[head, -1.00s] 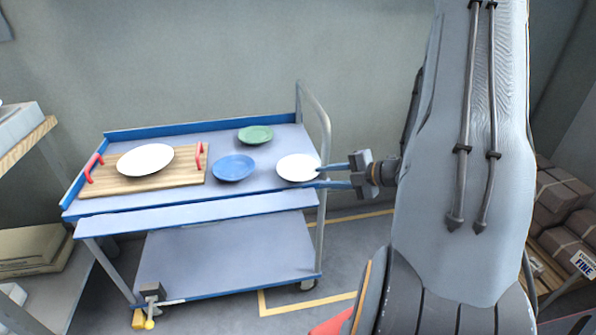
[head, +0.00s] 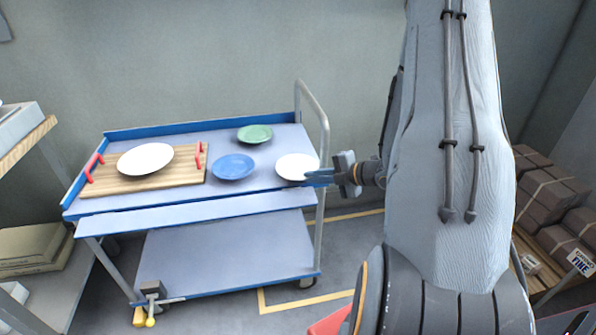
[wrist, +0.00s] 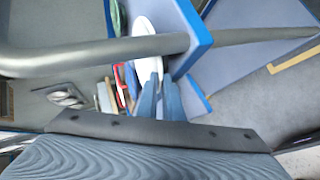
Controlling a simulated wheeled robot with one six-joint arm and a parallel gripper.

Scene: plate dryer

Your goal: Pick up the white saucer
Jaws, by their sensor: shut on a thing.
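The white saucer (head: 294,165) is at the right end of the cart's top. My gripper (head: 310,177) reaches in from the right and is shut on the saucer's right rim. In the wrist view the white saucer (wrist: 144,28) is seen nearly edge-on, and the grey rail crosses in front of part of it. The blue fingers of my gripper (wrist: 160,78) meet at its near edge there. I cannot tell whether the saucer is clear of the cart top.
The blue-edged cart (head: 190,208) also holds a blue plate (head: 233,167), a green plate (head: 255,134) and a wooden tray (head: 190,178) with a large white plate (head: 145,159). The cart's grey handle rail (head: 323,120) rises close to my gripper. Boxes (head: 550,195) stand at the right.

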